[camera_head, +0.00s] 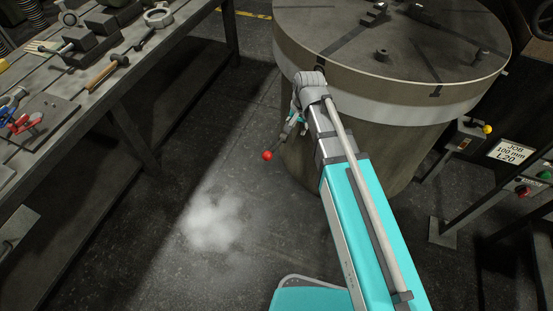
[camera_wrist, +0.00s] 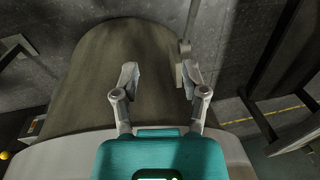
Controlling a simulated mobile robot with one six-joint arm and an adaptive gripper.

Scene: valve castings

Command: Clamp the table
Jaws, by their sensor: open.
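The round table (camera_head: 400,45) is a wide dark disc on a drum-shaped base, with a pale band around its side. A lever with a red ball (camera_head: 267,155) sticks out low at the left side of the drum. My gripper (camera_head: 296,112) is beside the drum at the lever's upper end, partly hidden by my arm. In the wrist view my gripper (camera_wrist: 160,78) is open, with the drum wall (camera_wrist: 95,70) behind it. A thin grey rod (camera_wrist: 190,22), apparently the lever, runs down beside the right finger, not clearly between the fingers. Its ball is out of that view.
A workbench (camera_head: 120,95) with a hammer (camera_head: 107,72) and other tools stands at the left. At the right are a yellow-knobbed control (camera_head: 487,129), a job sign (camera_head: 510,152) and a button box (camera_head: 528,188). The floor (camera_head: 215,225) between bench and drum is clear.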

